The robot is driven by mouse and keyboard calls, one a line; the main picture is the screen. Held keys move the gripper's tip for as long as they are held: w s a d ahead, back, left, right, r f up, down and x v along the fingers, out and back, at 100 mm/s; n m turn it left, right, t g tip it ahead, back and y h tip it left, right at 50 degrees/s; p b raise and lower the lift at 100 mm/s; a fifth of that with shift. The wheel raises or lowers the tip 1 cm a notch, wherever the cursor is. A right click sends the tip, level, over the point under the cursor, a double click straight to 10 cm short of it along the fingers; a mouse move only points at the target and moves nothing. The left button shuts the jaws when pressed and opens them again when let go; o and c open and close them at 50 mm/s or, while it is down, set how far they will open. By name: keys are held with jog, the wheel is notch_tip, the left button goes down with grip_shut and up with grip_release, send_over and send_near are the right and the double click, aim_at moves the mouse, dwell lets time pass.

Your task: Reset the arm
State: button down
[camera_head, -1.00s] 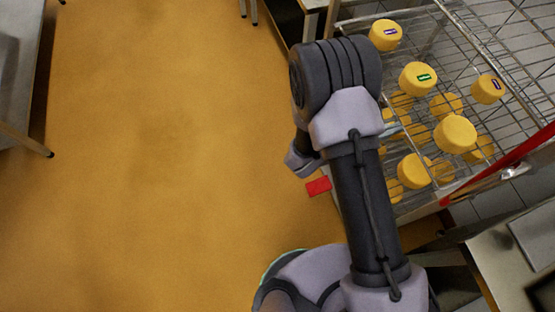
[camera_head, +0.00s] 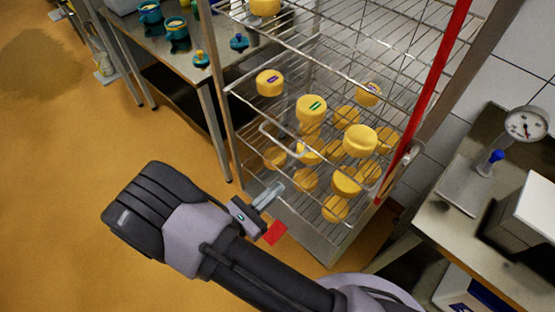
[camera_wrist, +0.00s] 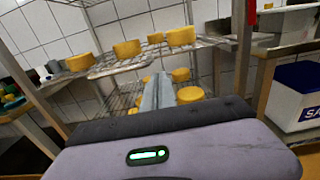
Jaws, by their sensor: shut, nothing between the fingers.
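My gripper (camera_head: 268,196) is shut and empty. In the head view its pale fingers point up and right towards the lower front of the wire rack (camera_head: 252,92). In the wrist view the shut gripper (camera_wrist: 158,92) shows at the middle, in front of the rack. My arm is bent, with its elbow at the lower left of the head view. Yellow cheeses stand on several rack shelves, including one with a green label (camera_head: 311,109) and one with a purple label (camera_head: 269,83). The gripper looks apart from the cheeses.
A steel table (camera_head: 190,48) with teal moulds (camera_head: 176,34) stands behind left of the rack. A bench with a dial scale (camera_head: 526,124) is at right. A red post (camera_head: 432,80) edges the rack. A red patch (camera_head: 275,233) shows beside my wrist. Open floor lies left.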

jog(key=s+d+r+m+g+y, duration=0.1)
jog(key=s+d+r+m+g, duration=0.2)
jog(key=d+r+m+g, duration=0.4)
jog(key=s+d+r+m+g+y, duration=0.1)
jog(key=s+d+r+m+g, duration=0.1)
jog(key=d+r+m+g, duration=0.5)
jog(key=s+r+m+t+y, duration=0.3)
jog(key=r+m+y, duration=0.2)
jog(key=m, duration=0.4)
jog(key=s+r+m+t+y+b, duration=0.1)
jog(key=s+r+m+t+y, duration=0.1)
jog(key=r+m+y, duration=0.3)
jog(key=s+m+y, duration=0.1)
jog(key=m, duration=0.3)
jog(key=shift+d+m+t, duration=0.25)
jog(key=shift+m+t, duration=0.15)
